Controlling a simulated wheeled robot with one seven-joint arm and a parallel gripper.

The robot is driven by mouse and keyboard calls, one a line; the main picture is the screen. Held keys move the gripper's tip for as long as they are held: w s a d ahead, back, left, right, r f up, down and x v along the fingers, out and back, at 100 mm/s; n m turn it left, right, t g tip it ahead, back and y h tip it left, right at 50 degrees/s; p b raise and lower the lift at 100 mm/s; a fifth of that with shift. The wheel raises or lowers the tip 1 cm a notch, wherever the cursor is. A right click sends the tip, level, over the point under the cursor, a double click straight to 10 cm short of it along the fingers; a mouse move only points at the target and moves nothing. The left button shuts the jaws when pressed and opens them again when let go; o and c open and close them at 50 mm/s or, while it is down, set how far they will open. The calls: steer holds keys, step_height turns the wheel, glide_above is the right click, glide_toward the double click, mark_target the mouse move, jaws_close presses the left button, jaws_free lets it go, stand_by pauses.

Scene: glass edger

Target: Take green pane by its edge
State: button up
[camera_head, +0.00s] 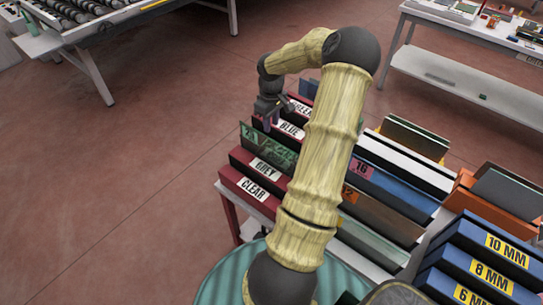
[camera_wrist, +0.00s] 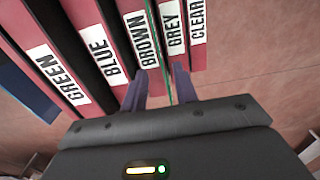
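The green pane (camera_head: 270,147) stands upright in the rack of dark red slotted holders, in the slot between the BROWN and GREY labels. In the wrist view the pane (camera_wrist: 157,45) shows edge-on as a thin green line. My gripper (camera_wrist: 163,84) is open, with one finger on each side of that line and a gap on both sides. In the head view my gripper (camera_head: 268,124) is above the rack, close to the pane's upper edge. Whether the fingertips overlap the pane in depth I cannot tell.
Red holders labelled CLEAR (camera_head: 254,189), GREY (camera_head: 266,168) and BLUE (camera_head: 290,129) surround the slot. A bluish pane (camera_head: 308,88) stands at the far end. Blue millimetre-labelled holders (camera_head: 490,265) and an orange one (camera_head: 470,190) are at right.

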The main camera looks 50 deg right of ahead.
mark_target(271, 147)
step_height(271, 147, down, 8)
steer(key=shift+r+p, duration=0.15)
steer(key=shift+p, duration=0.65)
steer(key=shift+f+p, duration=0.6)
steer(key=shift+f, duration=0.05)
steer(key=shift+d+f+p, duration=0.1)
steer(key=shift+f+p, duration=0.6)
steer(key=shift+f, duration=1.2)
jaws_close()
